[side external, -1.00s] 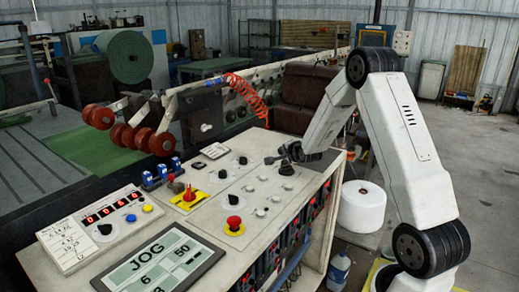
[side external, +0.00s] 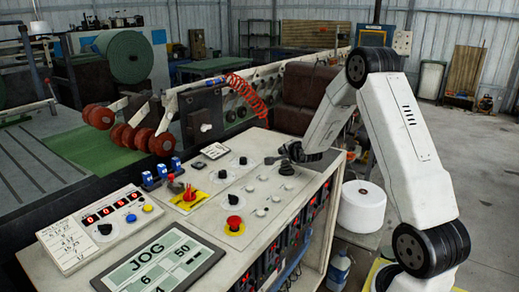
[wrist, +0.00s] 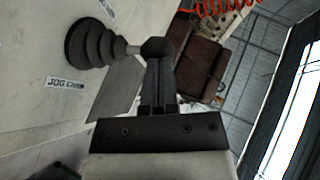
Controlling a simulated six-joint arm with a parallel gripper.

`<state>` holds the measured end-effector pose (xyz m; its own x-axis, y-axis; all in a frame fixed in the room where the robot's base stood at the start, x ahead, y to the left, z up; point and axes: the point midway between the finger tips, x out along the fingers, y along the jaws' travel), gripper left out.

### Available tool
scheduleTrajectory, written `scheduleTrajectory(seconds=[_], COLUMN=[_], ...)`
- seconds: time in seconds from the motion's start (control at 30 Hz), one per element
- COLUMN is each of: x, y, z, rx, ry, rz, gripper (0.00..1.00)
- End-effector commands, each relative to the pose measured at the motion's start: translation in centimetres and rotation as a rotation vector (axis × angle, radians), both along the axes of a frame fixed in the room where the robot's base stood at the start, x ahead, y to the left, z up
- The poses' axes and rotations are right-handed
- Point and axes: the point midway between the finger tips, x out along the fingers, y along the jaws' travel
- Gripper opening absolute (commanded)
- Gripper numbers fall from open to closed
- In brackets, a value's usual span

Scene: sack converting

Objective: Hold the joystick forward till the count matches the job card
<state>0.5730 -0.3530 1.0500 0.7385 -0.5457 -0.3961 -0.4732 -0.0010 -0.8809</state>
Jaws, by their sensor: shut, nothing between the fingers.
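The joystick (side external: 287,168) stands at the far right of the sloping console top, with a dark ribbed boot. In the wrist view its boot (wrist: 88,42) and round dark knob (wrist: 157,48) show, beside a "JOG" label. My gripper (wrist: 158,64) is shut and empty, and its fingertips appear to be against the knob; it also shows at the joystick in the side view (side external: 290,153). The counter (side external: 108,214) has red lit digits too small to read surely. The job card (side external: 66,246) lies left of it, with handwritten figures that I cannot read surely.
A screen (side external: 152,262) reading "JOG" lies at the console's front. A red mushroom button (side external: 234,223) on yellow and several black knobs stand on the panel. A red coiled hose (side external: 247,95) hangs behind. A white roll (side external: 362,206) stands on the right.

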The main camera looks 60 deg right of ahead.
Motion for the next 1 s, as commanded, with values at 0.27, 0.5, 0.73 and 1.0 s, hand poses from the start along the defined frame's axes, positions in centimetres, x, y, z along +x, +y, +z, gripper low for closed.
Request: scheduleTrajectory(seconds=[0.27, 0.5, 0.73, 1.0], x=[-0.9, -1.4, -1.5, -1.7], y=[-0.1, 0.0, 0.0, 0.1], z=[-0.4, -0.6, -0.7, -0.6], rx=[0.002, 0.002, 0.003, 0.003], ry=[0.002, 0.002, 0.003, 0.003], rz=[-0.002, -0.001, -0.001, -0.001], gripper=[0.00, 0.00, 0.00, 0.00])
